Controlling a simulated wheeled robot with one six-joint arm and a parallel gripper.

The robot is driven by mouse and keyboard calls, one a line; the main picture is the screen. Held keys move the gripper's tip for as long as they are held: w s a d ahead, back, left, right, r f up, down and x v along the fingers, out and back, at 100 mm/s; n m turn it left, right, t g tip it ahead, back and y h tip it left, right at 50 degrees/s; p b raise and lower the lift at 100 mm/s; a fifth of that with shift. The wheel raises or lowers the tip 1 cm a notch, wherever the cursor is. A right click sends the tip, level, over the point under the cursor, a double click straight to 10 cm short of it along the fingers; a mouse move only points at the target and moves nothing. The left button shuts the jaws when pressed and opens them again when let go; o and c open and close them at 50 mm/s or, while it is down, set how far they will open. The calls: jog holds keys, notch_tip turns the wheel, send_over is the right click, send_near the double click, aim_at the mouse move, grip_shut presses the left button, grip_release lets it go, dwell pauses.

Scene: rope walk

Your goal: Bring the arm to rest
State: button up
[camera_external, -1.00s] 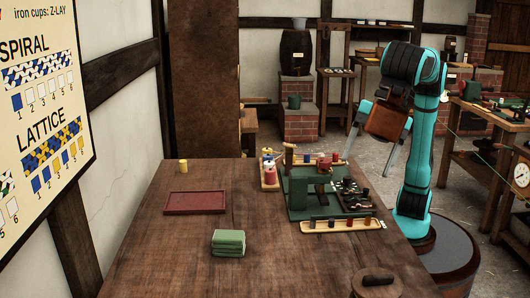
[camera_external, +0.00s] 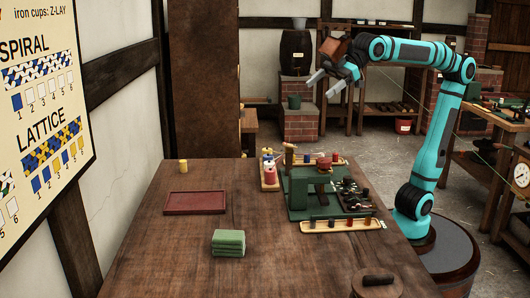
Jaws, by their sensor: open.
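My gripper (camera_external: 323,87) is open and empty. It is held high above the far right part of the wooden table (camera_external: 155,250), with its two grey fingers apart and pointing down to the left. My teal arm rises from its round base at the table's right side, bends at the top and reaches left. Nothing touches the fingers.
A green machine (camera_external: 299,190) with spools stands on the table's right, between wooden racks, one of them in front (camera_external: 342,225). A red tray (camera_external: 195,202), a green cloth stack (camera_external: 228,242) and a yellow cup (camera_external: 183,166) lie left. The table's front left is clear.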

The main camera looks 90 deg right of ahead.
jog(key=s+d+f+m+t+h, duration=0.2)
jog(key=s+d+f+m+t, duration=0.1)
jog(key=s+d, duration=0.6)
jog(key=s+d+f+m+t+h, duration=0.2)
jog(key=s+d+f+m+t, duration=0.2)
jog(key=s+d, duration=0.4)
jog(key=d, duration=0.6)
jog(key=shift+s+d+f, duration=0.15)
jog(key=shift+s+f, duration=0.1)
jog(key=shift+s, duration=0.1)
dwell(1.5)
